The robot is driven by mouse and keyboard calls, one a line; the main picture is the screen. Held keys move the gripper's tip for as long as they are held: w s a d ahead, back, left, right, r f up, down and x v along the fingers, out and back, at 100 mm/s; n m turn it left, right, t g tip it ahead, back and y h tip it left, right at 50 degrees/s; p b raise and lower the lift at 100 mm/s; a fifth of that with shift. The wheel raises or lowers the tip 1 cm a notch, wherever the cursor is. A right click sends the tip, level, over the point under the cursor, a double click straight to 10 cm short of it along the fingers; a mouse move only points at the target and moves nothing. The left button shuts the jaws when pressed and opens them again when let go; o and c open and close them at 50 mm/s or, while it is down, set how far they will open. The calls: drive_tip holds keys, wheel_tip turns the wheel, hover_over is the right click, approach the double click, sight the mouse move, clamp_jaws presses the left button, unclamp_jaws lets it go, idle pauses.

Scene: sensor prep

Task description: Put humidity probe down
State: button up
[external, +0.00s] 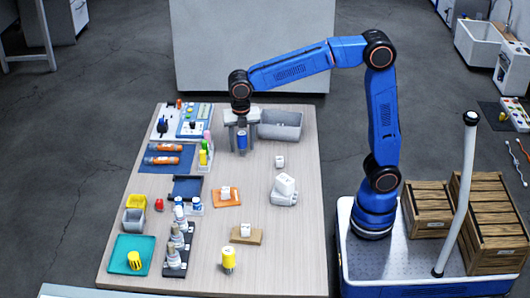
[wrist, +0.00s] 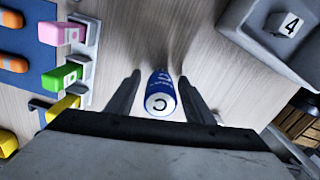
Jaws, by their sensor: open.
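A blue cylinder with a white end marked "C" (wrist: 160,92), which I take to be the humidity probe, stands between the fingers of my gripper (wrist: 160,85). In the external view the blue cylinder (external: 242,139) shows below my gripper (external: 242,128), over the far middle of the table. The fingers are open, one on each side of it, with a gap showing on both sides in the wrist view. It looks upright and at the table surface, but its contact with the table is hard to tell.
A rack (external: 205,152) with pink, green and yellow pieces is on the left, beside a blue mat (external: 166,168) with orange cylinders. A small white cube (external: 280,162) lies nearer. Bare table surrounds the cylinder.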

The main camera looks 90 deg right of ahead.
wheel_tip(320, 180, up, 11)
drive_tip(key=shift+f, duration=0.2)
drive_tip(key=shift+r, duration=0.25)
drive_tip(key=shift+s+d, duration=0.1)
drive_tip(key=shift+s, duration=0.1)
drive_tip(key=s+d+f+m+t, duration=0.1)
drive_tip(key=s+m, duration=0.3)
drive_tip(key=s, duration=0.5)
drive_tip(key=s+d+f+m+t, duration=0.1)
drive_tip(key=s+d+f+m, duration=0.2)
drive_tip(key=s, duration=0.6)
drive_tip(key=s+d+f+m+t, duration=0.1)
drive_tip(key=s+d+f+m, duration=0.1)
drive_tip(key=s+d+m, duration=0.2)
drive_tip(key=shift+s+d+f+m+t, duration=0.1)
drive_tip(key=shift+s+m+t, duration=0.05)
drive_tip(key=shift+s+m, duration=0.55)
drive_tip(key=shift+s+d+f+m+t, duration=0.1)
drive_tip(key=shift+s+m, duration=0.35)
drive_tip(key=shift+s, duration=0.5)
drive_tip(key=shift+s+d+f+m+t, duration=0.1)
drive_tip(key=shift+s+m+t, duration=0.05)
drive_tip(key=shift+s+m, duration=0.55)
drive_tip(key=s+f+m+t, duration=0.1)
drive_tip(key=s+f+m, duration=0.4)
drive_tip(key=s+f, duration=0.2)
drive_tip(key=shift+s+a+f, duration=0.4)
drive_tip(key=shift+s, duration=0.05)
